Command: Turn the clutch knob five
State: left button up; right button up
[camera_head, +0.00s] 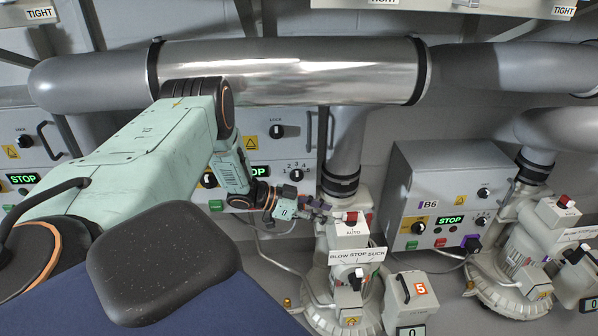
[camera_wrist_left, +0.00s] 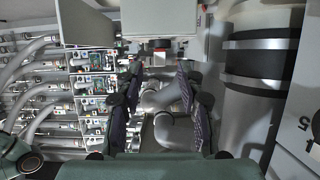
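A red knob (camera_head: 351,217) sits on a white box marked AUTO, on top of the middle blower (camera_head: 350,262). An orange label 5 (camera_head: 420,289) is on a box beside this blower. I cannot read a clutch label on the knob. My left gripper (camera_head: 322,209) is just left of the red knob, apparently apart from it. In the left wrist view, its two padded fingers (camera_wrist_left: 158,82) are spread with nothing between them. A red part on a pale box (camera_wrist_left: 161,44) shows just beyond the fingertips there. My right gripper is not in view.
A control cabinet B6 (camera_head: 445,200) and another blower (camera_head: 515,255) stand to the right. A large metal pipe (camera_head: 300,68) runs above my left arm. A cabinet with a numbered dial (camera_head: 296,174) is on the wall behind the gripper.

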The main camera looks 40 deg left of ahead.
pick_arm(q)
jog(key=s+a, duration=0.4)
jog(key=s, duration=0.1)
jog(key=shift+s+a, duration=0.25)
jog(key=shift+a, duration=0.05)
jog(key=shift+s+a, duration=0.1)
dwell(0.4)
